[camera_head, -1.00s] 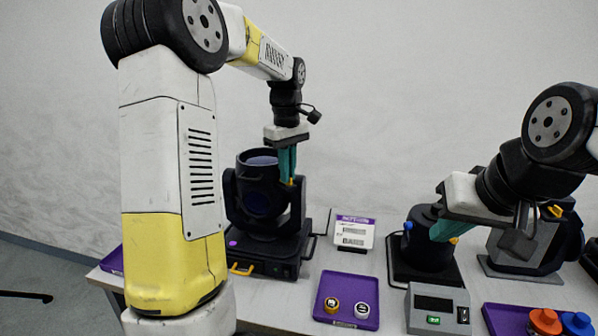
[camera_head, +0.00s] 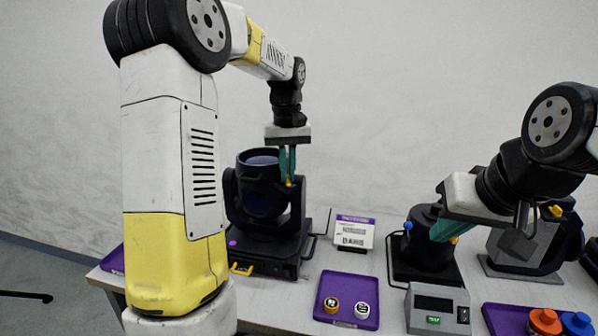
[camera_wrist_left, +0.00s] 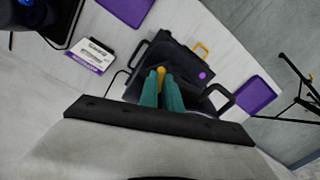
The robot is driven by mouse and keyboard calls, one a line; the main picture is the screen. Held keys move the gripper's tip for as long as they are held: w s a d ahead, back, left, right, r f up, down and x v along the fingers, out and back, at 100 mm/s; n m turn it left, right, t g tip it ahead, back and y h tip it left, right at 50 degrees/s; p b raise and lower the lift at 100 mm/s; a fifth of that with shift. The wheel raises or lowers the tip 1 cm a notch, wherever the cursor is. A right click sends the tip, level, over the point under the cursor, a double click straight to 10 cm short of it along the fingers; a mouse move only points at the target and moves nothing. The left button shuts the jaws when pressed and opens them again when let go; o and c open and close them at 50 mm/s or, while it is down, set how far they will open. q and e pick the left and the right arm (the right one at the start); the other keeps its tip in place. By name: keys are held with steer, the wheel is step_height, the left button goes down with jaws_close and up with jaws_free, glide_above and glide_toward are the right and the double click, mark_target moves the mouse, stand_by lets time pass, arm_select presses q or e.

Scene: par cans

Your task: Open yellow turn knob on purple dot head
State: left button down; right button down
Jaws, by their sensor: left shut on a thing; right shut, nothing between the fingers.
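The purple dot head is a black moving-head lamp (camera_head: 262,205) at the centre left, with a purple dot (camera_head: 232,243) on its base. The left wrist view shows the dot (camera_wrist_left: 202,75) right of the fingers. A yellow turn knob (camera_head: 289,184) sits on the lamp's right arm; its tip (camera_wrist_left: 161,70) shows between the teal fingertips in the left wrist view. My left gripper (camera_head: 288,170) points down and is shut on this knob. My right gripper (camera_head: 441,231) is shut and empty, beside another black lamp (camera_head: 428,243) with blue and yellow knobs.
A purple tray (camera_head: 346,281) with a yellow-ringed cap and a white cap lies front centre. A sign (camera_head: 354,232) stands behind it. A grey test box (camera_head: 438,308) stands front right, near a purple tray (camera_head: 492,315) with orange and blue knobs. A grey lamp (camera_head: 527,245) stands farther right.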

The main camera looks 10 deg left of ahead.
arm_select(q)
steer(key=m, duration=0.5)
steer(key=shift+m, duration=0.3)
steer(key=m, duration=0.5)
steer(key=shift+r+m, duration=0.1)
steer(key=shift+m, duration=0.3)
steer(key=c, duration=1.5)
jaws_free()
steer(key=shift+c, duration=0.2)
step_height(320, 180, up, 7)
steer(key=shift+r, duration=0.35)
